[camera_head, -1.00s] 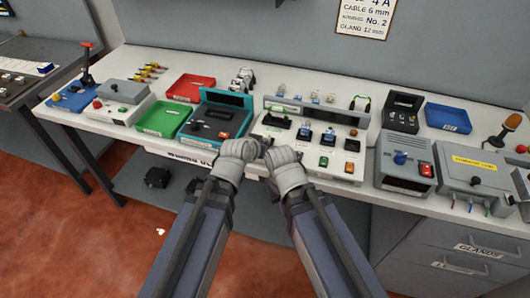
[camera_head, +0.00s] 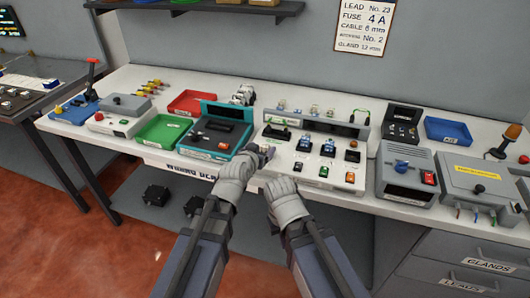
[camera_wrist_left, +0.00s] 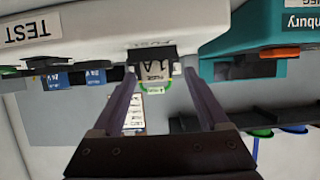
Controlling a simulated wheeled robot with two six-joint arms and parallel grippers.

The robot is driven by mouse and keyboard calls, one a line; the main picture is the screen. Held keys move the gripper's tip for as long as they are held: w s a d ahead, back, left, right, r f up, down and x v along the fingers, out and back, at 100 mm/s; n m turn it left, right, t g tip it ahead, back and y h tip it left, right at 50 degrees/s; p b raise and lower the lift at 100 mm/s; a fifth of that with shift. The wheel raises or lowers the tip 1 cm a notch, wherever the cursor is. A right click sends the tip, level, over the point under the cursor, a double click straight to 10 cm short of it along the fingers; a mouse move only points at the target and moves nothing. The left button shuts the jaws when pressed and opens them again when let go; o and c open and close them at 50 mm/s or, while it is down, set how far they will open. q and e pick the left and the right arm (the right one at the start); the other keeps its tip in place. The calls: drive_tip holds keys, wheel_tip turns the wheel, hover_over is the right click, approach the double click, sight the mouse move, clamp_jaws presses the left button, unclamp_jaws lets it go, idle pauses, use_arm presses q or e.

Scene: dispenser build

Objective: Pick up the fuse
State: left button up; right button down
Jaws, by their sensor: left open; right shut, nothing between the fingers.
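A small dark block with a pale "1A" face (camera_wrist_left: 155,70) sits by the "FUSE" lettering of the light panel in the left wrist view; I take it for the fuse. My left gripper (camera_wrist_left: 161,77) is open, with one finger on each side of the block. I cannot tell whether they touch it. In the head view the left gripper (camera_head: 264,152) is at the front left of the light panel (camera_head: 312,172) and hides the block. My right gripper (camera_head: 268,184) is shut and empty, lower and just in front of the bench edge.
A teal unit (camera_head: 212,137) stands close on the left. Blue parts (camera_head: 303,146) and coloured buttons sit on the panel. A grey box with a blue knob (camera_head: 406,178) is to the right. A wall card (camera_head: 362,26) reads "FUSE 4 A". A green tray (camera_head: 164,130) lies further left.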

sight(266, 145)
use_arm(q)
drive_tip(key=x, duration=0.1)
drive_tip(key=b+x, duration=0.1)
drive_tip(key=x, duration=0.3)
drive_tip(key=shift+d+b, duration=0.35)
drive_tip(key=shift+b, duration=0.05)
drive_tip(key=shift+r, duration=0.15)
drive_tip(key=shift+c, duration=0.4)
clamp_jaws()
